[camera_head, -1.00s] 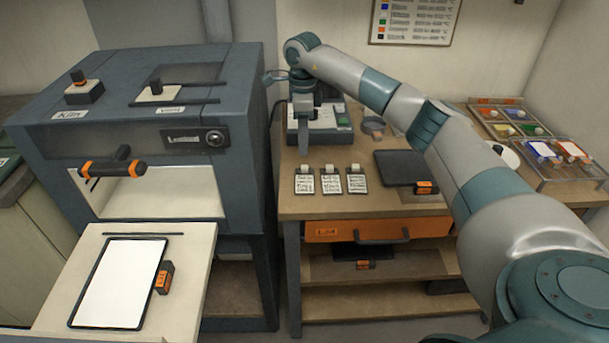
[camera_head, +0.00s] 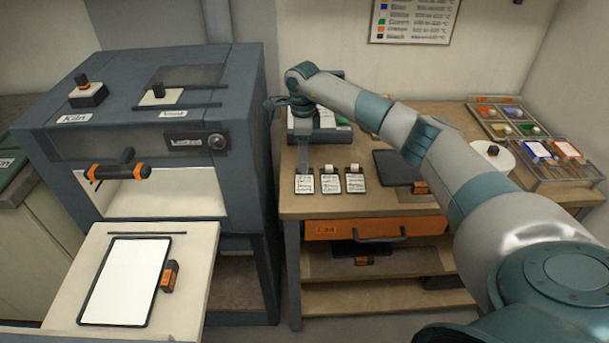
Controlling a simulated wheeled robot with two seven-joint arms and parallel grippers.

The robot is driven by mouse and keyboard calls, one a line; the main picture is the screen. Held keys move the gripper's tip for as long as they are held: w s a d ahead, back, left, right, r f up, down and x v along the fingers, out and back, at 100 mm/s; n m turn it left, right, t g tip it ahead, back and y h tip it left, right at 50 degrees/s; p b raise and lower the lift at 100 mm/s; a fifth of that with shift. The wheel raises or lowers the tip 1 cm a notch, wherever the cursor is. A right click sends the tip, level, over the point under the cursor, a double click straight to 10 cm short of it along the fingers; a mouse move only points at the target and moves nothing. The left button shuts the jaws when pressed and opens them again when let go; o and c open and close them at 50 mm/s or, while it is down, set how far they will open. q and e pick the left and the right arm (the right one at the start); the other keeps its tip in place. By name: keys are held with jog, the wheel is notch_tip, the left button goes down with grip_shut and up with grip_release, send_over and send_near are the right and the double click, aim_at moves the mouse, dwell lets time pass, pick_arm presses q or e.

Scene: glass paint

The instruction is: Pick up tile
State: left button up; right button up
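Three small white written tiles with dark edges and pale top tabs lie in a row at the front of the wooden bench: the left tile (camera_head: 304,184), the middle tile (camera_head: 330,184) and the right tile (camera_head: 355,184). My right gripper (camera_head: 303,166) points down at the upper end of the left tile and overlaps its tab in the picture. Whether it touches that tile, and whether its fingers are open or shut, cannot be told, as they show edge-on. My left gripper is out of view.
The kiln (camera_head: 150,135) stands left of the bench, its lowered shelf (camera_head: 190,265) holding a white framed panel (camera_head: 126,282). A grey box (camera_head: 335,135) stands behind my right gripper. A dark tray (camera_head: 390,166) lies right of the tiles. Colour trays (camera_head: 560,172) sit far right.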

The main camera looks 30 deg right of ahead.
aim_at(305, 178)
jog(key=shift+f+p, duration=0.3)
jog(key=shift+f, duration=0.95)
jog(key=shift+c, duration=0.6)
grip_shut()
